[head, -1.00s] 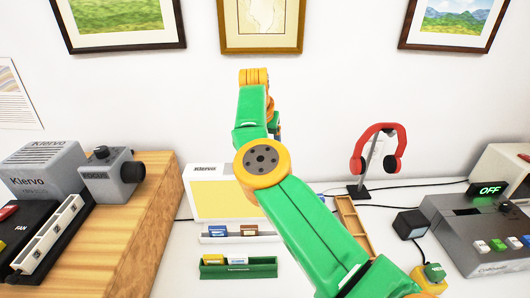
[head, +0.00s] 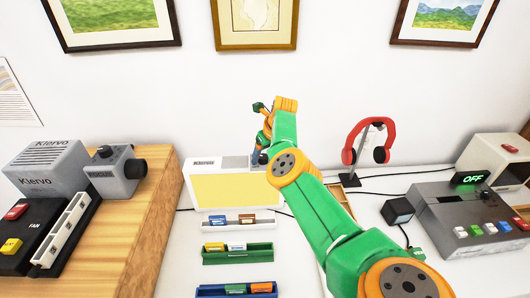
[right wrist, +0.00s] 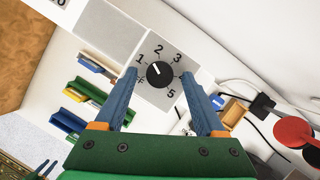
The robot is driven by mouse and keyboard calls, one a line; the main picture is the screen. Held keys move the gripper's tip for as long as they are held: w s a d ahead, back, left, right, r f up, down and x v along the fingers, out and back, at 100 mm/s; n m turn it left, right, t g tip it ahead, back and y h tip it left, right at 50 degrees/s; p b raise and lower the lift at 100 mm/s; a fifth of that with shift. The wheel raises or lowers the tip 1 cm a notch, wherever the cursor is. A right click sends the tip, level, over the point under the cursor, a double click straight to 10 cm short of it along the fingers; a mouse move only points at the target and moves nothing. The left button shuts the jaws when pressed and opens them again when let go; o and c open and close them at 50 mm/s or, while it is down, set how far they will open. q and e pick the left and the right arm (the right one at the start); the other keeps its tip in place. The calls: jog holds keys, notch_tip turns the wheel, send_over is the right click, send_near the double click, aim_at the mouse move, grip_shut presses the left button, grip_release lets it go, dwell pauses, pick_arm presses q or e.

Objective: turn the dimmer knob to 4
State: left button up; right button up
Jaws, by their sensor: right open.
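The black dimmer knob (right wrist: 160,74) sits on a grey plate (right wrist: 150,95) with printed numbers, in the right wrist view. Its white mark points up-left, around the 1 to 2 side. The plate is at the top right of the white Kiervo panel (head: 205,163); in the head view my gripper covers the knob. My right gripper (head: 259,158) is open, and its blue fingers (right wrist: 156,73) appear on either side of the knob. I cannot tell their depth or whether they touch it. My left gripper is not in the head view.
Green (head: 237,257) and blue (head: 237,292) holders stand before the panel. A wooden block (head: 150,215) with grey devices is at left. Red headphones (head: 350,155) on a stand, a wooden tray, cables and a grey box (head: 465,240) showing OFF are at right.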

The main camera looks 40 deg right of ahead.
grip_shut()
dwell(0.3)
jog(key=m+b, duration=0.1)
jog(key=m+h+b, duration=0.1)
jog(key=shift+a+f+m, duration=0.15)
jog(key=shift+a+m, duration=0.05)
jog(key=shift+m, duration=0.2)
jog(key=shift+w+a+m+g+h+b, duration=0.15)
jog(key=shift+m+g+h+b, duration=0.3)
jog(key=shift+m+b, duration=0.55)
jog(key=m, duration=0.2)
jog(key=shift+r+m+g+h+p, duration=0.25)
jog(key=shift+m+p, duration=0.05)
jog(key=shift+m+g+p, duration=0.3)
jog(key=shift+m+p, duration=0.1)
jog(key=shift+m, duration=0.5)
jog(key=shift+w+a+h, duration=0.1)
jog(key=shift+h, duration=0.3)
